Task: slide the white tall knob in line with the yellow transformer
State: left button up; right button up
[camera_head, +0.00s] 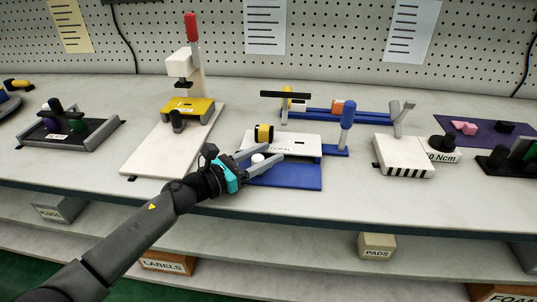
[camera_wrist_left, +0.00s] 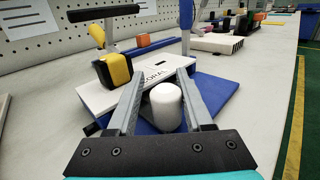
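The white tall knob (camera_head: 258,158) is a short upright cylinder on the blue base plate (camera_head: 290,178); in the left wrist view (camera_wrist_left: 167,107) it stands between my fingers. My left gripper (camera_head: 270,150) is open, one finger on each side of the knob. A gap shows on the left of the knob in the wrist view; whether the right finger touches it I cannot tell. The yellow transformer (camera_head: 264,134), yellow with a black side, sits on the white panel (camera_head: 305,144) behind the knob; it also shows in the wrist view (camera_wrist_left: 114,70). My right gripper is out of view.
A blue-handled post (camera_head: 347,115) stands right of the panel, and a dark bar (camera_head: 285,94) hangs behind it. A press with a red handle (camera_head: 192,28) stands left. A striped white block (camera_head: 403,157) is right. Bare bench lies between them.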

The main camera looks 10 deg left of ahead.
pick_arm(q)
jog(key=shift+o, duration=1)
jog(key=shift+d, duration=0.1)
jog(key=shift+s, duration=0.1)
jog(key=v, duration=1.3)
jog(key=shift+s+p, duration=0.15)
jog(key=shift+p, duration=0.2)
jog(key=shift+v, duration=0.8)
jog(key=shift+a+r, duration=0.1)
jog(key=shift+a, duration=0.15)
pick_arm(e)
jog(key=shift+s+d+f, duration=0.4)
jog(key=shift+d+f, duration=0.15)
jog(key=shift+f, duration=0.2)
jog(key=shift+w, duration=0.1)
